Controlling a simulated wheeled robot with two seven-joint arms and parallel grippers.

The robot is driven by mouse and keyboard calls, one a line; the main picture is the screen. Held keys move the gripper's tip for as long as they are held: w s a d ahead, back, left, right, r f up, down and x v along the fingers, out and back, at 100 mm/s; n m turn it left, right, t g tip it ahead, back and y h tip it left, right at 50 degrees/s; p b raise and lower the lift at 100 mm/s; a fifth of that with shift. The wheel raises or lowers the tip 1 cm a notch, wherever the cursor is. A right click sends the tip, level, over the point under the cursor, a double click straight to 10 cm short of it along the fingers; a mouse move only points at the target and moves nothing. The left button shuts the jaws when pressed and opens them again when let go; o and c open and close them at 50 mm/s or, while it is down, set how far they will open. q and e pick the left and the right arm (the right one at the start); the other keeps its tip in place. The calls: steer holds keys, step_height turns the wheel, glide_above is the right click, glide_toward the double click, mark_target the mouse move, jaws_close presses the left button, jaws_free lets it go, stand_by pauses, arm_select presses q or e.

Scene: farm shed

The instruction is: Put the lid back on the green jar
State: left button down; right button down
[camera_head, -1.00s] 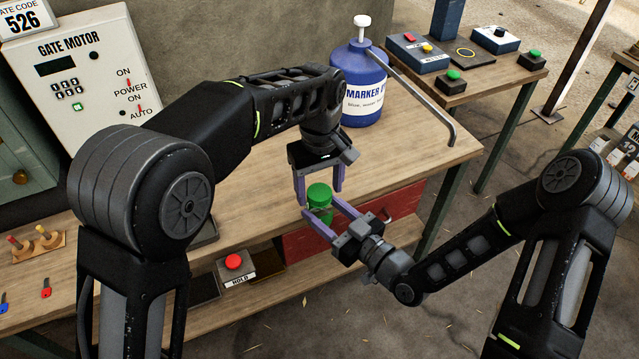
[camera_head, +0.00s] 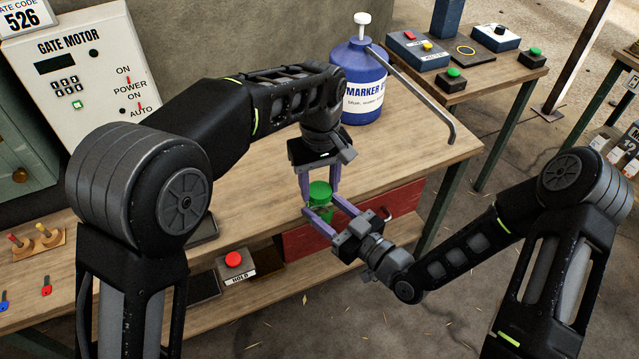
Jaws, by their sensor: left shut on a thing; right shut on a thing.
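The green jar (camera_head: 321,213) is upright near the front edge of the wooden workbench, in the middle of the head view. Its green lid (camera_head: 320,190) sits at its top; I cannot tell whether it is fully seated. My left gripper (camera_head: 320,188) comes from behind and above, shut on the lid with a finger on each side. My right gripper (camera_head: 327,217) comes from the front right, shut on the jar body below the lid. The fingers hide part of the jar and its base.
A blue marker jug (camera_head: 362,90) with a bent spout stands behind on the workbench (camera_head: 420,150). A red hold button box (camera_head: 234,265) and a red drawer (camera_head: 305,238) are below the front edge. A gate motor panel (camera_head: 75,75) stands at the left.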

arm_select(q)
steer(key=m, duration=0.6)
steer(key=shift+a+m, duration=0.1)
steer(key=shift+m, duration=0.3)
steer(key=m, duration=0.3)
steer(key=shift+m, duration=0.4)
steer(key=c, duration=0.7)
jaws_free()
steer(key=shift+r, duration=2.25)
steer(key=shift+c, duration=0.5)
